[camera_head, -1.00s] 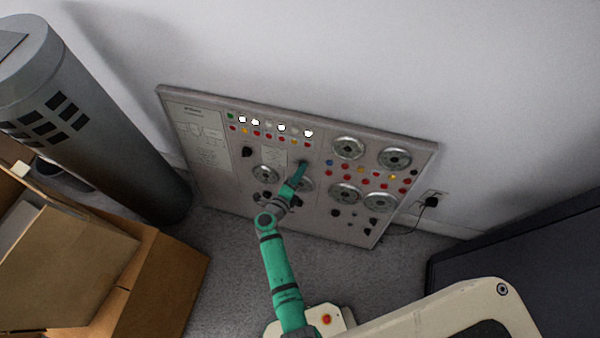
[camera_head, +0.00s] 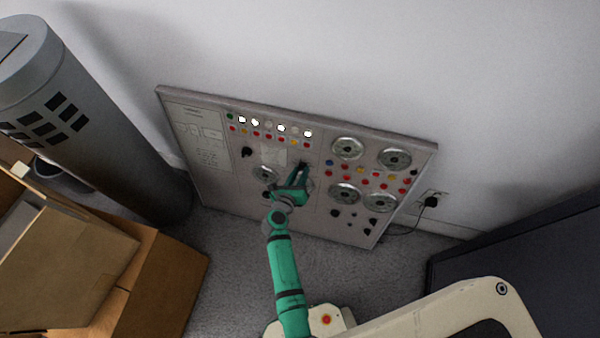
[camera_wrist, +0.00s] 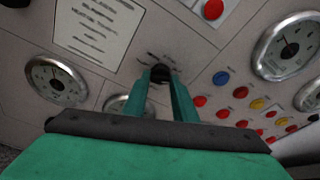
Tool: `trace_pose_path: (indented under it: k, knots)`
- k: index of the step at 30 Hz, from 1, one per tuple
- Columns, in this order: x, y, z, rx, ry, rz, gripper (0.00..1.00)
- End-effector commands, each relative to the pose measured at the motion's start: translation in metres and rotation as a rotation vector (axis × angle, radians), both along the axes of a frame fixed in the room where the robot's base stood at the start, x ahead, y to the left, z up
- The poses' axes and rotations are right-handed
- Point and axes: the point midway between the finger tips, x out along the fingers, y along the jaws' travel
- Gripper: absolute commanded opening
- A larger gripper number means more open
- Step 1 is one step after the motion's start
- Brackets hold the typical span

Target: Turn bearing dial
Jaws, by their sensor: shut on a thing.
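The control panel (camera_head: 222,170) leans against the wall, with gauges, coloured buttons and black knobs on its face. My gripper (camera_head: 302,168) is at the middle of the panel. In the wrist view my gripper (camera_wrist: 163,82) has its two green fingers on either side of a small black dial (camera_wrist: 160,73) and is shut on it. Small printed marks show around the dial; I cannot read them. In the head view my gripper mostly hides this dial. A round gauge (camera_wrist: 117,104) behind the fingers is partly hidden.
Round gauges (camera_head: 347,148) and coloured buttons (camera_head: 345,167) surround the dial. A grey cylinder (camera_head: 120,130) and cardboard boxes (camera_head: 150,280) stand at left. A dark box (camera_head: 530,250) is at right. Bare carpet (camera_head: 220,270) lies before the panel.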

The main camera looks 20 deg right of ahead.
Motion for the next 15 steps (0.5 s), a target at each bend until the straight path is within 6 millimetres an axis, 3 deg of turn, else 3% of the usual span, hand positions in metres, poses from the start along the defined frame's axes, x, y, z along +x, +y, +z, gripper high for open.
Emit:
trace_pose_path:
  k: [15]
  knots:
    - [-0.0021, -0.0019, -0.0015, 0.285, -0.190, -0.074, 0.03]
